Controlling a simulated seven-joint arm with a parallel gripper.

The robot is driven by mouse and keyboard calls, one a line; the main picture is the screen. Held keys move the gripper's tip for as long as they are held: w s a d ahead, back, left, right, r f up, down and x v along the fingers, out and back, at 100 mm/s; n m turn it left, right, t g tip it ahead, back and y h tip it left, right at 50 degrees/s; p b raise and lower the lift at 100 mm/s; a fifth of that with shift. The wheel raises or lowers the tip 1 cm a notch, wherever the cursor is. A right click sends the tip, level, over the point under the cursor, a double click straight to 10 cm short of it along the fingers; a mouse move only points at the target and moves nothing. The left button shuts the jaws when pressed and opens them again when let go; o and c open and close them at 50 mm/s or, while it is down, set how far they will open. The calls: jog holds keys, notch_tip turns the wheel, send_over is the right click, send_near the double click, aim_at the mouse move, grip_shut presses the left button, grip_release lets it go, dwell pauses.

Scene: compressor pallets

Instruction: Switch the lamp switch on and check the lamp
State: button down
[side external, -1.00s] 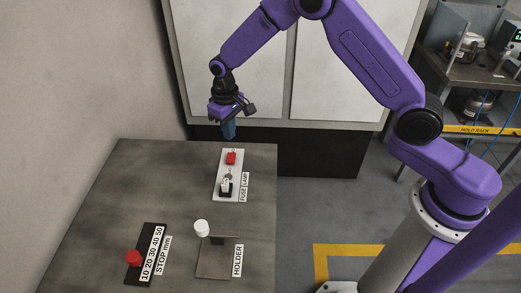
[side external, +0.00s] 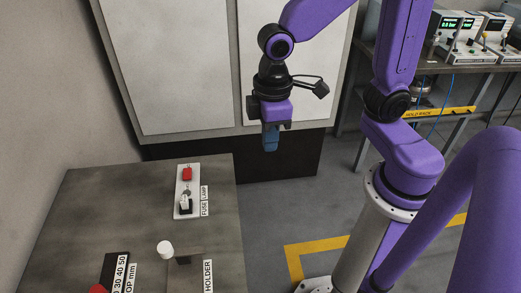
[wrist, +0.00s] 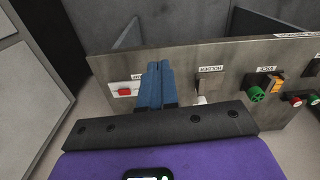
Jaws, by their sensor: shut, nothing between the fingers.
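In the side view a white panel (side external: 179,192) lies on the table beside a label reading FUSE LAMP (side external: 204,200). A red switch-like block (side external: 187,174) sits at its far end, and a black-and-white part (side external: 185,206) at its near end. A small grey rounded piece (side external: 187,190) lies between them; I cannot tell if it is the lamp, or whether it glows. The red block also shows in the wrist view (wrist: 125,92). My gripper (side external: 270,148) is shut and empty, raised to the right of the panel, past the table edge. Its blue fingers (wrist: 155,85) meet in the wrist view.
A white round knob (side external: 165,249) stands by the HOLDER label (side external: 208,275), and a red part on the STOP scale (side external: 98,289) is at the near edge. Pale cabinet doors (side external: 170,60) rise behind. The wrist view shows a green wheel (wrist: 257,95) by the VICE label.

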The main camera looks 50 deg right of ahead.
jog(key=s+d+n, duration=0.2)
jog(key=s+d, duration=0.4)
jog(key=s, duration=0.4)
jog(key=shift+s+d+r+n, duration=0.2)
jog(key=shift+d+r+n, duration=0.1)
jog(key=shift+d+n, duration=0.1)
jog(key=m, duration=2.2)
send_over(187, 176)
notch_tip(187, 176, down, 7)
jog(key=shift+f, duration=0.15)
jog(key=shift+w+d, duration=0.1)
notch_tip(187, 176, down, 14)
jog(key=shift+f, duration=0.1)
